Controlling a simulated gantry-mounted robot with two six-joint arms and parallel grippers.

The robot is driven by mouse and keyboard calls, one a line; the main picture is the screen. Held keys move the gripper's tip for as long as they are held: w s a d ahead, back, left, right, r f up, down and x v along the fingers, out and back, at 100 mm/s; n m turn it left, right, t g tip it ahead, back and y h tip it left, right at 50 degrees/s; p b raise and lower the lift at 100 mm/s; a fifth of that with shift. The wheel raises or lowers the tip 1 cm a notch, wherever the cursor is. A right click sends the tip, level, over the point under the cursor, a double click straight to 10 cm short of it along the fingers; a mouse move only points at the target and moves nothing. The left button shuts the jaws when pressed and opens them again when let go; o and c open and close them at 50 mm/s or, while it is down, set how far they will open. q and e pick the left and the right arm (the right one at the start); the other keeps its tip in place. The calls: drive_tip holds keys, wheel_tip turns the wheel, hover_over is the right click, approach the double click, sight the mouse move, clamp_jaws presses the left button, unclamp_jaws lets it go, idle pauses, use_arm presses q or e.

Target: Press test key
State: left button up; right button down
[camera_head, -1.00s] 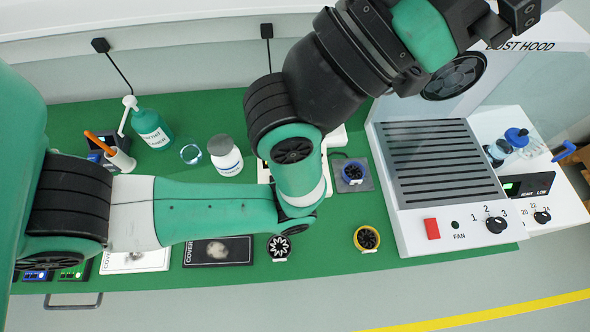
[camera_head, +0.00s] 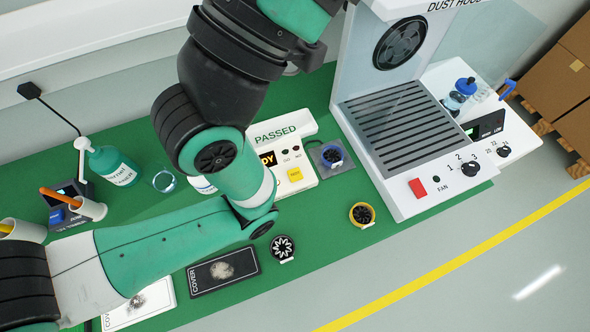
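A white tester (camera_head: 311,182) with a raised "PASSED" panel stands on the green bench, partly hidden behind my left arm. Its dark display shows orange letters ending in "DY". A yellow key (camera_head: 295,174) is on its face below the display, clear of the arm and apparently untouched. My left arm crosses in front from the lower left and bends up past the top edge. Neither gripper can be seen.
A dust hood (camera_head: 393,125) with a red switch stands to the right. A yellow-ringed fan (camera_head: 362,214) and a black-and-white fan (camera_head: 282,248) lie near the front edge. A green pump bottle (camera_head: 112,165) and glass (camera_head: 164,181) stand left. Bench around the yellow-ringed fan is free.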

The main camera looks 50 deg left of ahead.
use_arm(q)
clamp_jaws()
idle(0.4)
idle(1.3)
